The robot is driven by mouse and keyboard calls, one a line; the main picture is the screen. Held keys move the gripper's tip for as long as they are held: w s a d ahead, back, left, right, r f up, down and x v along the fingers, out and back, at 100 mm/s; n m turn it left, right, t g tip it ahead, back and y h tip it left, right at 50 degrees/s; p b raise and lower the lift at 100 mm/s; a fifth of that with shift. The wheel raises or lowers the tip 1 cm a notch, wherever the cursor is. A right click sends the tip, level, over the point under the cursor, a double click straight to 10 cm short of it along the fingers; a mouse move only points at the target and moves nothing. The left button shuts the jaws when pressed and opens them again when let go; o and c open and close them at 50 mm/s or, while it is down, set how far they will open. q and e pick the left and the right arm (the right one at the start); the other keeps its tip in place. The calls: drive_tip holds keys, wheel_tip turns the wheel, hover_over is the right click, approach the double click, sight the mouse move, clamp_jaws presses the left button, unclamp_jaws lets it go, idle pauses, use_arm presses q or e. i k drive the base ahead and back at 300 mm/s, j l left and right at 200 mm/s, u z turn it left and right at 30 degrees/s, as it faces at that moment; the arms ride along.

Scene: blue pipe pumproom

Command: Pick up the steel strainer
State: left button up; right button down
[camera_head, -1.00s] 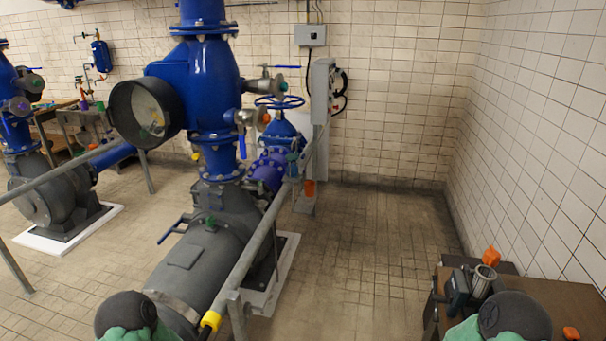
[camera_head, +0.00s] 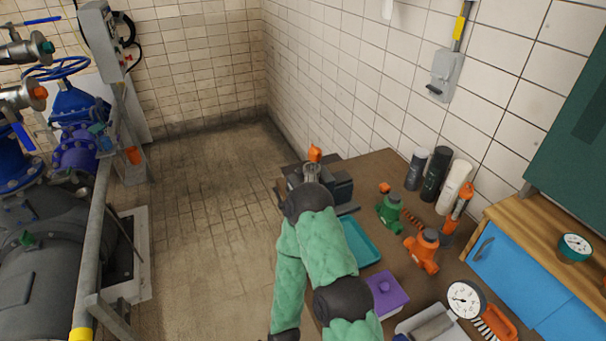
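A small grey metal cup-like cylinder (camera_head: 312,170), which looks like the steel strainer, stands at the far left end of the brown workbench (camera_head: 385,169), beside a dark vise (camera_head: 341,188). Its lower part is hidden behind the dark elbow of my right arm. I cannot make out any mesh on it. My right arm rises from the bottom edge, bends at the elbow and runs back down out of the picture, so the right gripper is not seen. My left arm and gripper are not in view.
The bench also holds a teal tray (camera_head: 359,243), a purple box (camera_head: 386,293), a green fitting (camera_head: 390,213), an orange fitting (camera_head: 424,250), several upright cylinders and a gauge (camera_head: 465,299). A blue-fronted cabinet (camera_head: 530,278) stands right. The tiled floor (camera_head: 215,220) is clear; a pipe rail (camera_head: 98,230) stands left.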

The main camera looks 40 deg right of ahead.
sight(312, 169)
drive_tip(key=i+j+z, duration=0.15)
drive_tip(key=i, duration=0.3)
drive_tip(key=i+j+z, duration=0.2)
drive_tip(key=i, duration=0.25)
drive_tip(key=j, duration=0.1)
